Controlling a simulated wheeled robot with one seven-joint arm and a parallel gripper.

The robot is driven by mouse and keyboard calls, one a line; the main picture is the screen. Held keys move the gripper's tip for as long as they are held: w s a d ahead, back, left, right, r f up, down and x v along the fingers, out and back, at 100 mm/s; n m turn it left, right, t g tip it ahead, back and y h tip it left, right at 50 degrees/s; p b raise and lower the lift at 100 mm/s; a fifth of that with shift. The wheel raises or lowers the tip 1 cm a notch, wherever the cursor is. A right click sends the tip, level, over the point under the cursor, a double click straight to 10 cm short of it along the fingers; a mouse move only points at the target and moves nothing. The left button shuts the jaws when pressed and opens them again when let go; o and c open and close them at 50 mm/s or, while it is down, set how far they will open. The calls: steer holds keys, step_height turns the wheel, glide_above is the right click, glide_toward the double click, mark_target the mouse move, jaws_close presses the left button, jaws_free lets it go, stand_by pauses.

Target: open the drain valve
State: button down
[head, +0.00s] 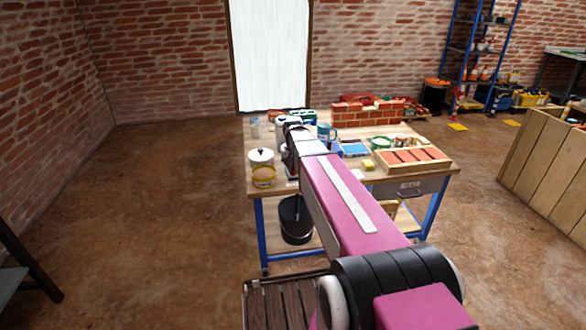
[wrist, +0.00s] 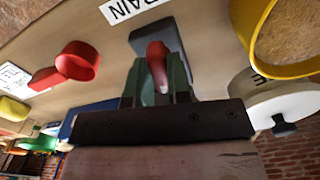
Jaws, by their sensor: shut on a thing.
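My gripper (wrist: 158,88) is shut on a red handle (wrist: 157,62) in the wrist view. The handle stands between the two greenish fingers, in front of a dark grey block (wrist: 160,38). A white label (wrist: 125,8) ending in "RAIN" lies beside the block on the wooden top, so this looks like the drain valve. How far the handle is turned cannot be told. In the head view my arm reaches over the workbench (head: 352,188) and hides the gripper tips and the valve.
A brick tray (head: 412,160) and blue mug (head: 327,132) are also on the bench.

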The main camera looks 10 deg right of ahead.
mark_target(293, 167)
steer(key=shift+n, duration=1.1)
steer(key=c, duration=1.1)
jaws_free()
steer(key=shift+o, duration=0.2)
step_height(293, 167, up, 11)
steer(key=shift+f, duration=0.1)
